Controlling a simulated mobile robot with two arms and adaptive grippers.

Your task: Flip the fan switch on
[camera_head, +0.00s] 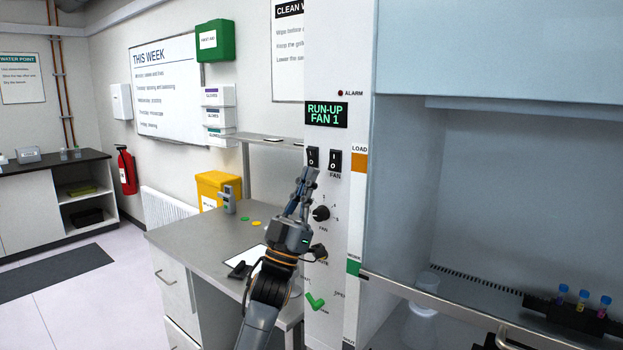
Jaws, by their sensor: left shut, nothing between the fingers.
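The fan switch (335,161) is a black rocker marked I and O on the white panel (341,230), with the label FAN under it. A second black rocker (313,157) is just left of it; its label is hidden by my gripper. My left gripper (308,172) is shut and empty, its fingertips pointing up at the lower edge of the left rocker, left of and below the fan switch. I cannot tell whether the tips touch the panel. The display (326,115) above reads RUN-UP FAN 1 in green. My right gripper is not in view.
A fan knob (321,213) sits below the switches, close to my left gripper. A grey bench (205,238) with a shelf (262,141) stands left of the panel. The open cabinet on the right has a front rail (440,300) and a tube rack (575,316).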

